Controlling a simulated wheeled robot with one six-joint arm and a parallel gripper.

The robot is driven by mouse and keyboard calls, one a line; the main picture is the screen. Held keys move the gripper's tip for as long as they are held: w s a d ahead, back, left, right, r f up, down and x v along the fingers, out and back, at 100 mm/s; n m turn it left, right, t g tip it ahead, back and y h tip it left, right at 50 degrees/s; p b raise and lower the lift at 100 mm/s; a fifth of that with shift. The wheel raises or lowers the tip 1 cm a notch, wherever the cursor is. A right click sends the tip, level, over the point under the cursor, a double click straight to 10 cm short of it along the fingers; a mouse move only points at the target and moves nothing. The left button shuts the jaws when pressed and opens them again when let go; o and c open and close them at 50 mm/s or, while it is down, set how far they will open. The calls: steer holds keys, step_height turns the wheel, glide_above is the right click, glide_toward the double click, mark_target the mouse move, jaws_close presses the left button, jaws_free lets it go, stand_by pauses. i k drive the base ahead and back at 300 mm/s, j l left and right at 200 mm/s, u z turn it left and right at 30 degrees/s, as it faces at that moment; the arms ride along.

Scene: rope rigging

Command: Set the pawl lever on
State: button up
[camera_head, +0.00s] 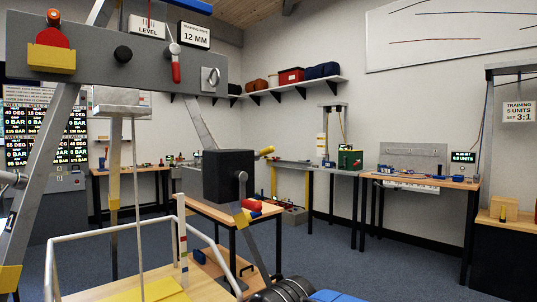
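No label marks the pawl lever, so I cannot tell for certain which part it is. A short lever with a red grip (175,68) hangs down from the grey beam (140,74) at upper left. A black box (228,176) sits on a slanted grey leg in the middle, with a grey crank arm (242,190) on its face and a yellow handle (265,151) at its upper right. A red grip (252,204) shows just below the box. My gripper is not seen in this view.
White railings (110,233) and a wooden platform stand at lower left. A dark ribbed cylinder (285,290) and a blue part are at the bottom edge. Workbenches (420,180) line the back wall. The blue-grey floor (370,255) at right centre is clear.

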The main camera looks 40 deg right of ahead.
mark_target(267, 150)
steer(key=l+u, duration=0.1)
steer(key=l, duration=0.4)
steer(key=k+l+u, duration=0.1)
steer(key=l, duration=0.4)
steer(key=l+u, duration=0.1)
steer(key=l, duration=0.45)
steer(key=k+l+u, duration=0.1)
steer(key=l, duration=0.4)
steer(key=k+l+u, duration=0.1)
steer(key=l, duration=0.35)
steer(key=k+l, duration=0.1)
steer(key=l, duration=0.25)
steer(key=k+l, duration=0.15)
steer(key=l, duration=0.2)
steer(key=k+l+u, duration=0.1)
steer(key=l, duration=0.25)
steer(key=k+l+u, duration=0.1)
steer(key=k, duration=0.2)
